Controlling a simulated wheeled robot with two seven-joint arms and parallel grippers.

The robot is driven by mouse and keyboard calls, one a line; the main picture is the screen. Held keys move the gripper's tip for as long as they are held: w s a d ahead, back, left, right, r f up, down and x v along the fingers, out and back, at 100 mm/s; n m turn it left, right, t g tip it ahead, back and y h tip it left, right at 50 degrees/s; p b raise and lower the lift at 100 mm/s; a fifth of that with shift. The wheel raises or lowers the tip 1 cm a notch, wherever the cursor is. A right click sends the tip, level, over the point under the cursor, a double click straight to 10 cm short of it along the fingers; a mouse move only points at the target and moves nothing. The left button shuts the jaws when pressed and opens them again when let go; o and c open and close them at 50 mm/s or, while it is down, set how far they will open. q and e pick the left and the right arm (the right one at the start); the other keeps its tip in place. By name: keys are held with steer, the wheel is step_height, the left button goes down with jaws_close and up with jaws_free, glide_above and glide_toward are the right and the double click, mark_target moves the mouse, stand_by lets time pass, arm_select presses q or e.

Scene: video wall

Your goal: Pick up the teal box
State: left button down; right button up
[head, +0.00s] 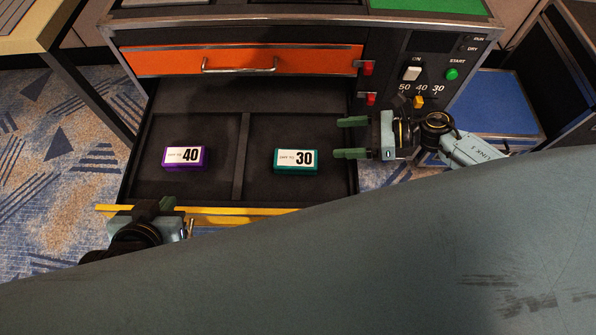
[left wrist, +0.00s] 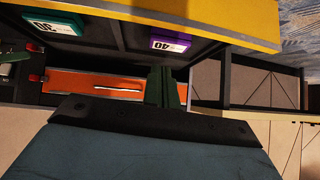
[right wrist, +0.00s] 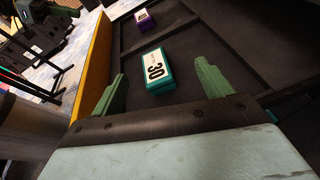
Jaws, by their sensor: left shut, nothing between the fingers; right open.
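The teal box (head: 296,161), with a white label reading 30, lies in the right compartment of the open lower drawer (head: 240,205). It also shows in the left wrist view (left wrist: 55,22) and in the right wrist view (right wrist: 157,71), ahead of the fingers. My right gripper (head: 353,138) is open and empty, over the drawer's right side, to the right of the teal box and apart from it. Its two green fingers show in the right wrist view (right wrist: 160,88). My left gripper (head: 155,205) is shut and empty at the drawer's front left edge. Its green fingers show in the left wrist view (left wrist: 163,88).
A purple box (head: 185,158) labelled 40 lies in the left compartment, beyond a divider (head: 242,155). A shut orange drawer (head: 240,60) is above. A control panel (head: 430,75) with switches and a green button is at right. My grey-green arm covers the lower head view.

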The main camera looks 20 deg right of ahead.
mark_target(298, 158)
steer(key=f+n, duration=0.1)
steer(key=s+f+n+b, duration=0.1)
steer(key=f+n+g, duration=0.1)
steer(key=shift+s+a, duration=0.35)
steer(key=b+x, duration=0.1)
steer(key=x, duration=0.5)
steer(key=shift+w+a+f+b, duration=0.1)
steer(key=shift+a+f+b, duration=0.15)
steer(key=shift+f+b, duration=0.1)
steer(key=shift+w+a+f, duration=0.15)
steer(key=shift+a, duration=0.4)
steer(key=b+x, duration=0.1)
steer(key=x, duration=0.3)
steer(key=shift+a+f+b, duration=0.1)
steer(key=shift+f+b, duration=0.1)
steer(key=shift+b, duration=0.15)
steer(key=shift+a+f, duration=0.1)
steer(key=shift+a, duration=0.15)
steer(key=c, duration=1.1)
arm_select(q)
steer(key=w+d+r+t+h, duration=0.1)
steer(key=w+r+t+h, duration=0.1)
steer(key=r+t, duration=0.3)
steer(key=w+d+r+t+h, duration=0.2)
steer(key=r+t, duration=0.3)
steer(key=r, duration=0.5)
steer(key=shift+w+d+r, duration=0.15)
steer(key=shift+r, duration=0.05)
arm_select(e)
steer(key=shift+c, duration=0.3)
